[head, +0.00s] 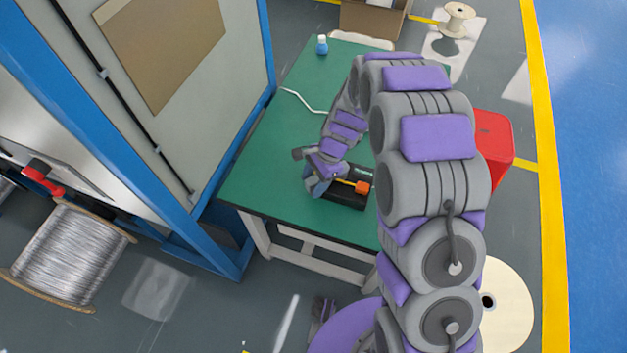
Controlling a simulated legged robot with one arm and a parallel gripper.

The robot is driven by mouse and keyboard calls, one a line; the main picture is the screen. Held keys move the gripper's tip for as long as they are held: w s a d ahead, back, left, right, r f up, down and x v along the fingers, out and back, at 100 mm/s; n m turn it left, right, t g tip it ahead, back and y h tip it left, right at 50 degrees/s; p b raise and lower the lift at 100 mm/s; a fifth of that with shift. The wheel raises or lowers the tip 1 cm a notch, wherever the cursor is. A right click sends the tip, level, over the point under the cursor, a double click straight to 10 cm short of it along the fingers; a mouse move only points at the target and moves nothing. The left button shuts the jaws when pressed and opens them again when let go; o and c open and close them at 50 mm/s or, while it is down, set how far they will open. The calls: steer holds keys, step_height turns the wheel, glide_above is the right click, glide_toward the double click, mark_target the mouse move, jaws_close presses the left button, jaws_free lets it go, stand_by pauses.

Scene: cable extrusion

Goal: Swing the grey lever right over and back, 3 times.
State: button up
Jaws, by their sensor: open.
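My gripper (318,183) is open over the green table, at the left end of a small black device (345,198). An orange block (362,187) with a thin yellowish rod shows on the device, just right of my gripper. I cannot make out the grey lever; my gripper and wrist cover the device's left part. I cannot tell whether a finger touches anything there.
The green table (262,165) holds a white cable (303,103) and a small blue-and-white bottle (322,45). A blue-framed machine (262,50) stands close on the left. A red bin (494,138) stands right of the table, partly behind my arm. The table's left half is mostly clear.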

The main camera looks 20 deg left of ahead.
steer(key=shift+a, duration=0.25)
steer(key=shift+c, duration=0.3)
steer(key=shift+d, duration=0.15)
jaws_close()
